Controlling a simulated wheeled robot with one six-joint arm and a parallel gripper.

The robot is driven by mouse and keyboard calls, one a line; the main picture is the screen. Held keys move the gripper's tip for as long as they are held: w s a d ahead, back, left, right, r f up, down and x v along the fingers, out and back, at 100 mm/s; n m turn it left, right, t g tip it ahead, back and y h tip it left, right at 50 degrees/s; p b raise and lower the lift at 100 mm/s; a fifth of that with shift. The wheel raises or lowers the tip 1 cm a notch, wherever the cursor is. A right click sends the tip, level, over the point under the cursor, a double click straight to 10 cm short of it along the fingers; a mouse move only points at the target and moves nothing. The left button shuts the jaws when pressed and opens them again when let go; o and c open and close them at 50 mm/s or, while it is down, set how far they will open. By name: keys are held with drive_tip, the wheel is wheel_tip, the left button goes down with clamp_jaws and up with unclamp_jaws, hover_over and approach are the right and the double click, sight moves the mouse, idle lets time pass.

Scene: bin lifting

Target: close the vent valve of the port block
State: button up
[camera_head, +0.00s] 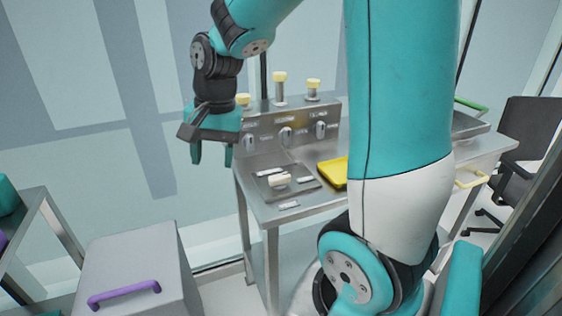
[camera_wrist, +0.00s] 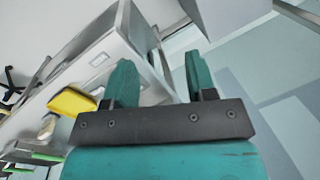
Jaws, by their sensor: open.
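The port block (camera_head: 265,122) is a steel panel at the back of the steel table. The labels are too small to read, so I cannot tell which knob is the vent valve. My gripper (camera_head: 212,157) hangs left of the block with its teal fingers pointing down. It partly covers the block's left end. In the wrist view my gripper (camera_wrist: 160,68) is open, with nothing between the fingers.
A dark plate (camera_head: 305,185) with a white piece on it and a yellow tray (camera_head: 333,172) are on the table. A grey box (camera_head: 150,255) with a purple handle stands at the lower left. A side cart (camera_head: 35,205) is at far left, a chair (camera_head: 530,140) at right.

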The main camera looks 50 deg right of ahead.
drive_tip(key=w+d+r+m+h+p, duration=0.1)
drive_tip(key=d+m+p, duration=0.1)
drive_tip(key=d+m, duration=0.95)
drive_tip(key=m+g+p, duration=0.1)
drive_tip(key=m, duration=0.2)
hover_over(280, 176)
wheel_tip(280, 176, down, 18)
drive_tip(key=shift+w+r+p, duration=0.1)
drive_tip(key=shift+r+p, duration=0.05)
drive_tip(key=shift+p, duration=1.05)
drive_tip(key=shift+n, duration=0.25)
drive_tip(key=c, duration=0.9)
